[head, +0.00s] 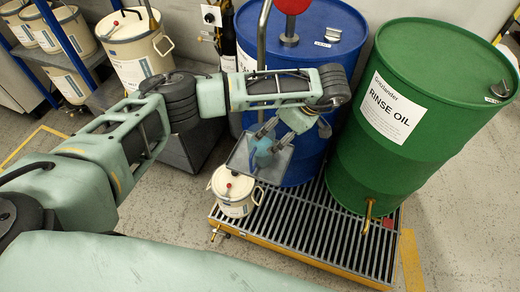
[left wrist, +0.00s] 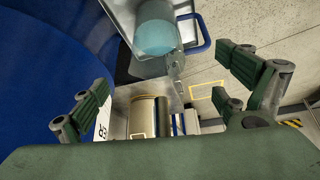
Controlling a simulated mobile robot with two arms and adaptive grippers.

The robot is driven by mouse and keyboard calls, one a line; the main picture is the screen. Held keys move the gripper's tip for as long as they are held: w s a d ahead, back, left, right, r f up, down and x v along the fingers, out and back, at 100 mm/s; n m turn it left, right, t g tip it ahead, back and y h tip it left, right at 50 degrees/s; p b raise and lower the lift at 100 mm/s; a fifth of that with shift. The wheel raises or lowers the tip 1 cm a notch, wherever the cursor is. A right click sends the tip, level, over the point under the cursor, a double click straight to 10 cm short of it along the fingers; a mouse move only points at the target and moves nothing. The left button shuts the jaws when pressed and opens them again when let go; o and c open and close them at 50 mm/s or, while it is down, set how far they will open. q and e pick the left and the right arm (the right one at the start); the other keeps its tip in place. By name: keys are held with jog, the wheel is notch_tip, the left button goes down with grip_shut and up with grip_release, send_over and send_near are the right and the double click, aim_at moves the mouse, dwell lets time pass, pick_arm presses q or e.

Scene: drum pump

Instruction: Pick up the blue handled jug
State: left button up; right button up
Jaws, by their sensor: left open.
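A jug (head: 263,158) with pale blue contents stands on a small grey tray (head: 240,153) in front of the blue drum. In the left wrist view the jug (left wrist: 155,35) shows at the top, with a dark blue loop (left wrist: 205,38) to its right that looks like its handle. My left gripper (head: 273,138) is open and empty, with its fingers close to the jug and partly covering it in the head view. In the left wrist view the spread fingers (left wrist: 165,80) have the jug beyond them; contact cannot be told. My right gripper is not in view.
A blue drum (head: 325,50) and a green drum (head: 430,90) labelled "RINSE OIL" stand on a grated pallet (head: 300,222). A white lidded can (head: 233,190) stands below the tray. More cans (head: 135,50) are at the left. The floor at bottom right is clear.

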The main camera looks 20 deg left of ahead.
aim_at(258, 152)
pick_arm(q)
jog(key=shift+w+a, duration=0.1)
jog(key=shift+a, duration=0.35)
jog(key=p+x, duration=0.1)
jog(key=x, duration=0.6)
jog(key=shift+w, duration=0.3)
jog(key=shift+f, duration=0.15)
jog(key=c, duration=2.2)
